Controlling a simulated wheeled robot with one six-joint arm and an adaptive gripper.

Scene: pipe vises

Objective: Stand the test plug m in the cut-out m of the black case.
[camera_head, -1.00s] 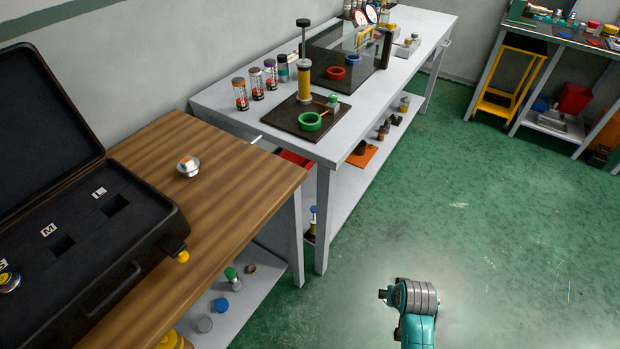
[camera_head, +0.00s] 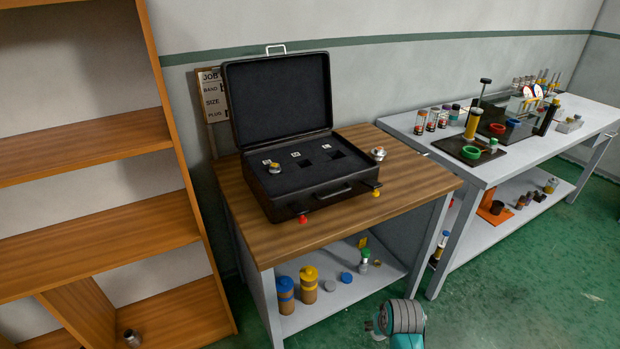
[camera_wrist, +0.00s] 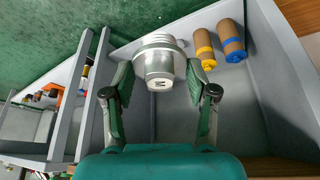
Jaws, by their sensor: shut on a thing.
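The test plug m (camera_wrist: 158,62), a stepped silver metal plug marked M on the face toward the camera, is between the fingers of my gripper (camera_wrist: 158,80) in the wrist view. My gripper is shut on it. The black case (camera_head: 318,207) stands open on the wooden table, lid up at the back. The cut-out m (camera_head: 306,163) is the middle one and looks empty. The cut-out to its right (camera_head: 336,154) is also empty. A silver and yellow plug (camera_head: 275,168) stands in the left cut-out.
A small silver plug (camera_head: 378,153) stands on the wooden table (camera_head: 411,178) right of the case. Canisters (camera_head: 309,284) stand on the lower shelf. Wooden shelving (camera_head: 100,235) is at left, a grey bench (camera_head: 470,178) at right.

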